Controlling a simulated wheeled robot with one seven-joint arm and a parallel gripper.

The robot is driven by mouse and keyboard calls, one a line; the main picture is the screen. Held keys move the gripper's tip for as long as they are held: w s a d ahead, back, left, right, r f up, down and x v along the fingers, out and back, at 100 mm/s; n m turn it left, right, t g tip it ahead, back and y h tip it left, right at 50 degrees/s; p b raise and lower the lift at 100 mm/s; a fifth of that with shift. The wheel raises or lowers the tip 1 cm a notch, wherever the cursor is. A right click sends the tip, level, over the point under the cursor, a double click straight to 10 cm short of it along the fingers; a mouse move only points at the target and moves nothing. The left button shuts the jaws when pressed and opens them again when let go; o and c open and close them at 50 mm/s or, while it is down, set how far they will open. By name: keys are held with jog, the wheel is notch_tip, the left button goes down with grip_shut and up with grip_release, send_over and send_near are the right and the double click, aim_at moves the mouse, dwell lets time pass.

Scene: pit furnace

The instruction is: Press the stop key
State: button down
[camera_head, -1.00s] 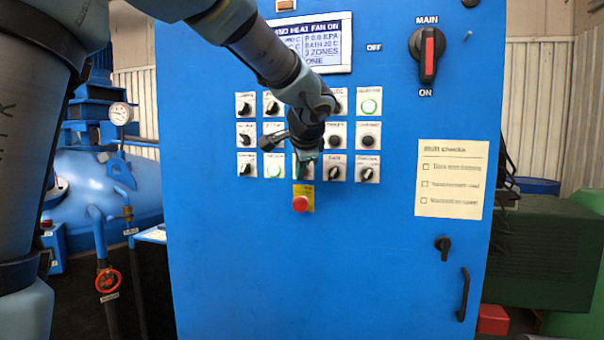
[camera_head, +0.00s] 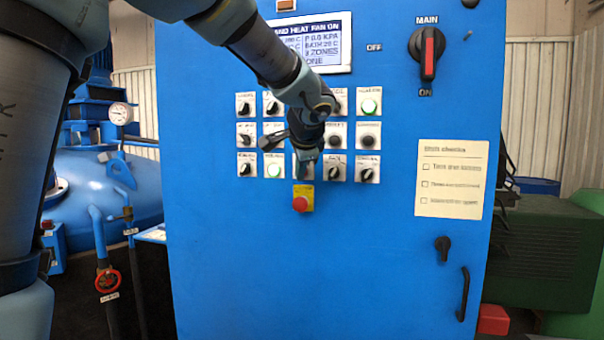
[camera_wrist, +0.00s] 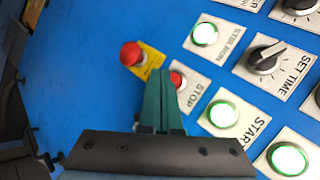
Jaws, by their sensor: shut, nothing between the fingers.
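The stop key (camera_wrist: 177,79) is a small red round button on a white plate marked STOP (camera_wrist: 191,95) in the wrist view. My gripper (camera_wrist: 164,76) is shut and empty. Its green fingertips lie just left of the key in that picture and cover part of its edge and plate. I cannot tell whether they touch it. In the head view my gripper (camera_head: 305,177) is at the bottom row of the panel, just above the red mushroom button, and the stop key is hidden behind it.
A red mushroom button (camera_wrist: 131,54) on a yellow plate (camera_head: 306,192) sits close to the fingers. A lit START button (camera_wrist: 222,114) and a SET TIME knob (camera_wrist: 264,56) are nearby. The blue cabinet (camera_head: 350,260) is bare below the controls.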

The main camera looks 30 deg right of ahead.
jog(key=shift+w+d, duration=0.3)
jog(key=shift+w+d, duration=0.25)
dwell(0.9)
jog(key=shift+a, duration=0.1)
jog(key=shift+s+a+b, duration=0.4)
jog(key=shift+s+a, duration=0.05)
jog(key=shift+s, duration=0.1)
jog(key=shift+s+a+b, duration=0.9)
jog(key=shift+s+a, duration=0.8)
jog(key=shift+s, duration=0.15)
